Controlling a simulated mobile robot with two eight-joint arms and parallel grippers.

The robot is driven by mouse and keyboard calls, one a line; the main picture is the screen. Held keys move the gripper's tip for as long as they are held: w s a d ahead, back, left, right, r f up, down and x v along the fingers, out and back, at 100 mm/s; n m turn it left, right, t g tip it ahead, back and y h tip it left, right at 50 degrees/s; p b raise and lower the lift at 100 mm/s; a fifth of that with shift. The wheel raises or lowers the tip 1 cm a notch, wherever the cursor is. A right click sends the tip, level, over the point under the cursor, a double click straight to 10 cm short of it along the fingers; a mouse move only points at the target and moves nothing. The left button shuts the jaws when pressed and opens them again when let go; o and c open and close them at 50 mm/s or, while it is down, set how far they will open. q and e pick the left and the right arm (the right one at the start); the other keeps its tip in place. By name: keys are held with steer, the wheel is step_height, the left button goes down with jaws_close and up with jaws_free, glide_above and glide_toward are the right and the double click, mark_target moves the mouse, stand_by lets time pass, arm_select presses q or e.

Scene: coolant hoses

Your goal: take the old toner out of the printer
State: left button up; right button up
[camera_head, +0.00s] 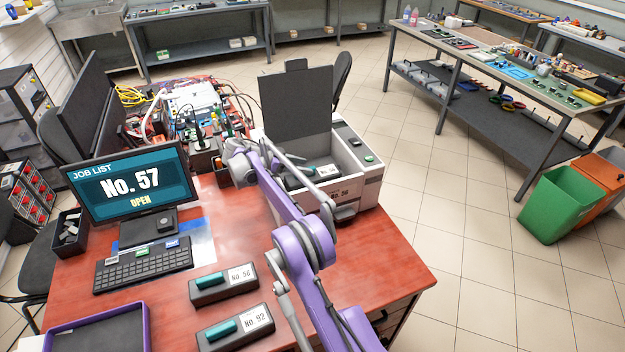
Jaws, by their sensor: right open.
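The printer (367,163) stands at the back right of the desk, its dark lid (296,102) raised. The old toner (326,171), a dark cartridge with a white label, sits inside the open printer, partly hidden by my right arm. My right gripper (312,177) is over the printer opening, close to the toner. It is open; I cannot tell whether it touches the toner. Two dark cartridges with teal handles lie on the desk in front: one labelled No. 56 (208,291), one No. 92 (216,337). My left gripper is not in view.
A monitor (130,183) reading "No. 57 OPEN" and a keyboard (143,265) stand at the left of the red desk (384,269). A purple-rimmed tray (142,318) lies at the front left. Cluttered electronics fill the back. Green (556,205) and orange bins stand on the floor at right.

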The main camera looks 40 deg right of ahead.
steer(key=shift+x, duration=1.2)
jaws_close()
steer(key=shift+r, duration=0.1)
